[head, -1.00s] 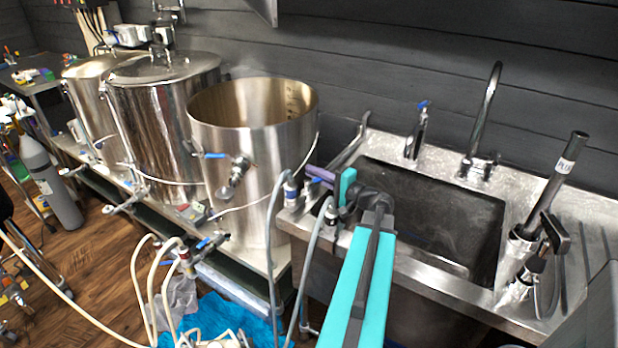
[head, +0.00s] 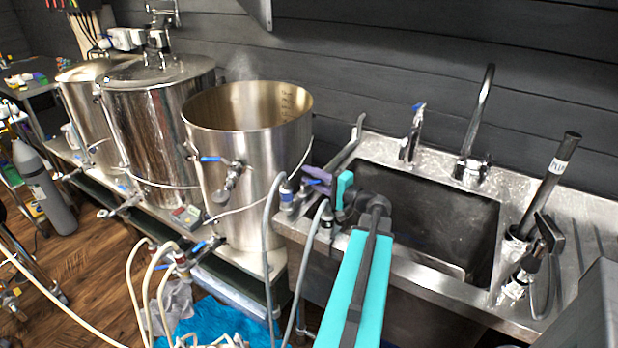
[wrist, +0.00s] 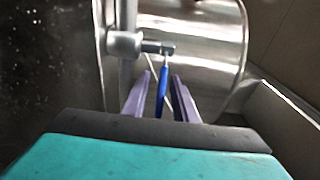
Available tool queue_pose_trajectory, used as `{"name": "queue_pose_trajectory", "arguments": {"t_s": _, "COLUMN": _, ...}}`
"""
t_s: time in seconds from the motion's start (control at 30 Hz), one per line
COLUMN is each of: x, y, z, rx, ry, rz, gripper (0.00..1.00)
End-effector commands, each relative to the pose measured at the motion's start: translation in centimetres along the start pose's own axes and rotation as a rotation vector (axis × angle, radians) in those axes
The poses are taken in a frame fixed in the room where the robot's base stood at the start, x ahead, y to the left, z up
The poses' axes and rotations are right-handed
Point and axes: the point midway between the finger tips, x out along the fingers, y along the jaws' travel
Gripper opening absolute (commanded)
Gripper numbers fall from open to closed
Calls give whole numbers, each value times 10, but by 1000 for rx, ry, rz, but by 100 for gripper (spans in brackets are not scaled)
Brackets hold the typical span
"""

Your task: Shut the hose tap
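The hose tap (wrist: 124,43) shows in the wrist view as a metal body with a blue lever (wrist: 161,92) pointing toward me. My gripper (wrist: 160,82) has two purple fingers, one on each side of the lever, with a small gap on both sides. It is open and not clamped on the lever. In the head view my gripper (head: 318,174) is at the left rim of the sink, among small taps with blue levers and grey hoses. There the teal gripper body partly hides the tap.
A large open steel kettle (head: 245,150) stands left of the gripper. The sink (head: 430,225) lies to the right, with a faucet (head: 475,140) behind it. Grey hoses (head: 270,250) hang in front of the sink edge. Another blue-handled valve (head: 228,172) is on the kettle.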

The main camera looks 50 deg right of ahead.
Motion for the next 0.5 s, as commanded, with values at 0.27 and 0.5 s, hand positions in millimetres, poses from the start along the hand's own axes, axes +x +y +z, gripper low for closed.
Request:
{"name": "queue_pose_trajectory", "arguments": {"t_s": 0.27, "x": -32, "y": 1, "z": 0, "rx": 0, "ry": 3, "rz": 0, "gripper": 26}}
{"name": "queue_pose_trajectory", "arguments": {"t_s": 0.5, "x": -66, "y": 1, "z": 0, "rx": 0, "ry": 4, "rz": -1, "gripper": 26}}
